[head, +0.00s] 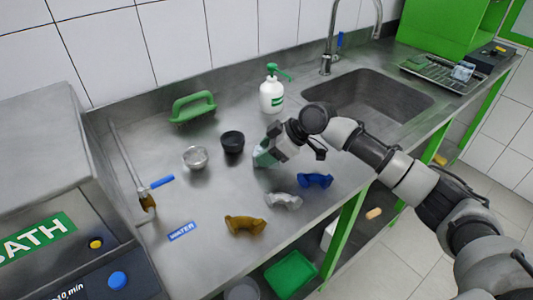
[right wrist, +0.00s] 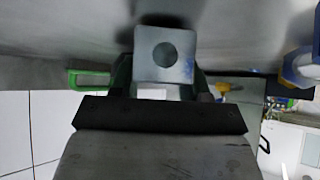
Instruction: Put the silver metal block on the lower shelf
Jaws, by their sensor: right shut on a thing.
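My right gripper (head: 268,153) is low over the steel counter (head: 210,205), near its middle. It is shut on the silver metal block (right wrist: 165,55), which shows a round dark hole in the right wrist view, between the two fingers. In the head view the block is mostly hidden by the gripper. I cannot tell whether the block touches the counter. The lower shelf (head: 362,226) is under the counter, partly hidden by the counter's front edge and a green leg. My left gripper is not in view.
Blue (head: 315,180), grey (head: 283,200) and brown (head: 245,226) curved pieces lie near the front edge. A black cup (head: 232,142), metal bowl (head: 195,158) and soap bottle (head: 271,95) stand behind. A green bin (head: 290,273) is below the counter. The sink (head: 368,98) is at right.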

